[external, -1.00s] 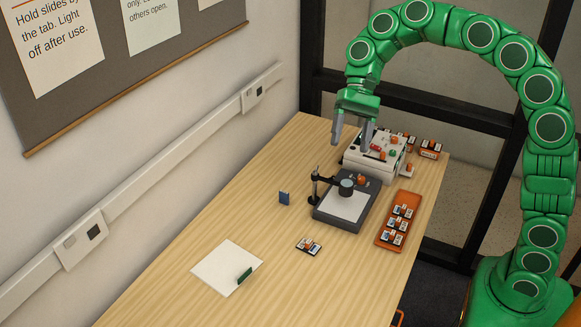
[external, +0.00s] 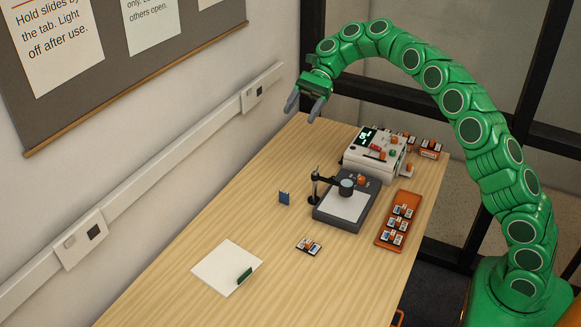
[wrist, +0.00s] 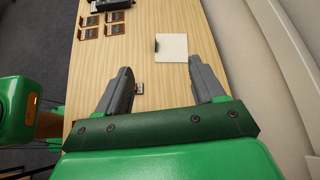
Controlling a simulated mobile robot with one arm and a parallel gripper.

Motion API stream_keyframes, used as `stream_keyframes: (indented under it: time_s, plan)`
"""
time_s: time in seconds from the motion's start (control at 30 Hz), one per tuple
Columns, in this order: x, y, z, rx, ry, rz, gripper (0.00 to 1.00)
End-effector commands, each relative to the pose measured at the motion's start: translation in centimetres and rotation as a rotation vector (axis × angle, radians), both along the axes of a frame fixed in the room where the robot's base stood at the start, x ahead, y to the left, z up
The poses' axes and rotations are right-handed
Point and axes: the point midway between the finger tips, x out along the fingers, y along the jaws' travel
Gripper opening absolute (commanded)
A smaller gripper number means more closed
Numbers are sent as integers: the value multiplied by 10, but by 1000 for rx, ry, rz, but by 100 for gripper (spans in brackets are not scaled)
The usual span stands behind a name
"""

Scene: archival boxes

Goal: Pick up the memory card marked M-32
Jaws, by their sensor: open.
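Two small upright cards could be memory cards, but no M-32 marking is legible. A blue card (external: 284,198) stands on the table left of the lamp stand. A green card (external: 244,275) is at the right edge of a white pad (external: 222,268). My gripper (external: 304,106) is open and empty, raised over the far left end of the table, well apart from both cards. In the wrist view my open gripper (wrist: 168,89) shows the table between its fingers, with a small greyish item (wrist: 139,87) that I cannot identify.
A dark stand with an arm (external: 346,207), a white device with a lit display (external: 374,152) and an orange tray of slides (external: 399,220) occupy the right side. A loose slide (external: 309,246) lies in front. The wall runs along the left. The left strip of table is clear.

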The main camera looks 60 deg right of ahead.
Motion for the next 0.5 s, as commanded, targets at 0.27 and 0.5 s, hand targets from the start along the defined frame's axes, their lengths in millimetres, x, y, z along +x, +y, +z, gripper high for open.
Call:
stream_keyframes:
  time_s: [0.27, 0.5]
  plan:
    - [24, -35, -21, 42, 60, -88, 68]
    - [33, -52, -32, 58, 88, -126, 68]
